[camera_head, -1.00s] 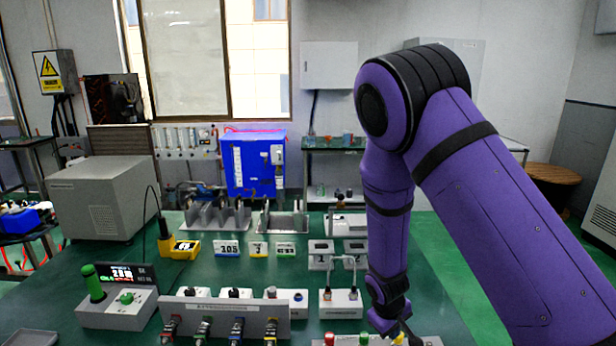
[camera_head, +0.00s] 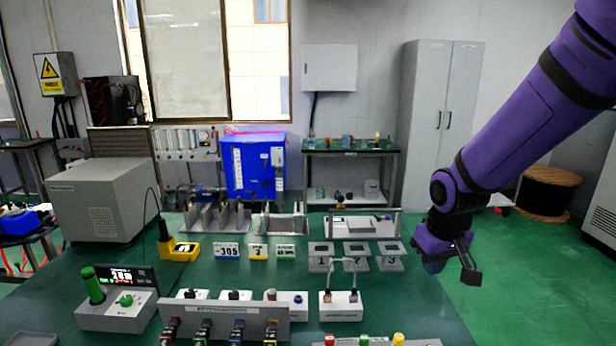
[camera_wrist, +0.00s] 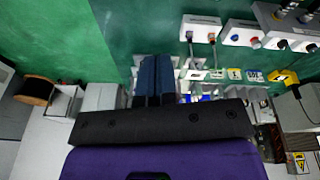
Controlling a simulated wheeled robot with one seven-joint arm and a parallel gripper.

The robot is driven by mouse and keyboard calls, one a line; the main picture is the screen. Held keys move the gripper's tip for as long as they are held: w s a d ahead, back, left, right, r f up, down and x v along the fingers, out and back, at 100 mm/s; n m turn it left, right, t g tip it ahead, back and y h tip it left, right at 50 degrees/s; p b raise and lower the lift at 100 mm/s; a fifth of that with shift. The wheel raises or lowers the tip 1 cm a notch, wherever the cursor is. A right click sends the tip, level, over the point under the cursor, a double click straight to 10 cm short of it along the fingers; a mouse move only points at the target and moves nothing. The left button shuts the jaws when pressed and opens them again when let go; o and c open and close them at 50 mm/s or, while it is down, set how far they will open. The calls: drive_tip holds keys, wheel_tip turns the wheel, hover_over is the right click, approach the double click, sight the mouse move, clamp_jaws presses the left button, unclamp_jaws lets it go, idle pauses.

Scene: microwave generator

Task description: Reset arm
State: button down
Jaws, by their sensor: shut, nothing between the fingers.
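My purple arm reaches in from the upper right in the head view. My gripper (camera_head: 433,266) hangs beside the right edge of the green table (camera_head: 420,310), over the green floor in the picture. In the wrist view its two blue fingers (camera_wrist: 156,78) lie side by side, shut, with nothing visible between them.
A grey cabinet (camera_head: 438,125) stands behind.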

drive_tip(key=s+d+r+m+t, duration=0.1)
drive_tip(key=s+d+r, duration=0.1)
drive_tip(key=s+r, duration=0.6)
drive_tip(key=s+d+r+m+t, duration=0.1)
drive_tip(key=s+d+r, duration=0.2)
drive_tip(key=s+r, duration=0.6)
drive_tip(key=s, duration=0.4)
drive_tip(key=shift+d+r+m+t, duration=0.25)
drive_tip(key=shift+d+m+t, duration=0.05)
drive_tip(key=shift+d+t, duration=0.1)
